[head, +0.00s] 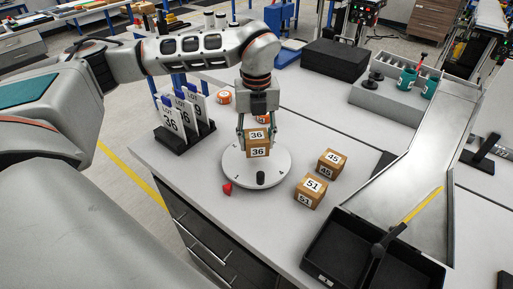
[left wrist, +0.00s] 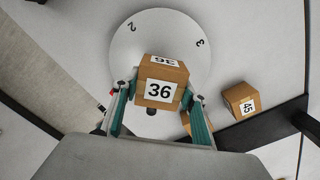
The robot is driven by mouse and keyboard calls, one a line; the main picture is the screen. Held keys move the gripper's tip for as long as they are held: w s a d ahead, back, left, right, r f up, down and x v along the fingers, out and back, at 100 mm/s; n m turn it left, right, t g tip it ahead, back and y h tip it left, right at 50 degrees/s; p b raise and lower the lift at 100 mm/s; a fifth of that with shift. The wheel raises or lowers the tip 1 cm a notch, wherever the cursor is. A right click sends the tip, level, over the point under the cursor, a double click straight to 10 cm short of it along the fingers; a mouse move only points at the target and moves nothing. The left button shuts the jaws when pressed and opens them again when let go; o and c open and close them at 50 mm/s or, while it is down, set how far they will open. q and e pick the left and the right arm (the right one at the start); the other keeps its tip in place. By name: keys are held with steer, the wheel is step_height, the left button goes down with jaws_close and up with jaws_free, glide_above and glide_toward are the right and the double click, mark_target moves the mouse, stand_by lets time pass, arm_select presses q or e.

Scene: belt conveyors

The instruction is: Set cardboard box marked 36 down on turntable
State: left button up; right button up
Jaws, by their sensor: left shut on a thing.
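The cardboard box marked 36 (head: 258,144) is in my left gripper (head: 257,128), whose fingers are shut on its two sides. In the left wrist view the box (left wrist: 161,84) sits between the green fingers, with its 36 labels showing on two faces. The turntable (head: 236,172) is a round white plate on the bench; it also shows in the left wrist view (left wrist: 130,50), with printed numbers 2 and 3. The box is over the turntable; I cannot tell whether its underside touches the plate. My right gripper is not in view.
Boxes marked 51 (head: 311,190) and 45 (head: 330,163) stand right of the turntable. A small red piece (head: 227,188) lies at its front left edge. A holder with LOT cards (head: 184,128) stands to the left. A black tray (head: 340,250) and metal chute (head: 420,170) are at right.

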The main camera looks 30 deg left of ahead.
mark_target(256, 149)
arm_select(q)
steer(key=shift+f, duration=1.75)
steer(key=shift+f, duration=0.15)
steer(key=o, duration=1.2)
steer(key=shift+c, duration=0.2)
step_height(256, 149, up, 12)
steer(key=shift+r+b, duration=0.2)
steer(key=shift+b, duration=0.15)
steer(key=shift+s, duration=0.1)
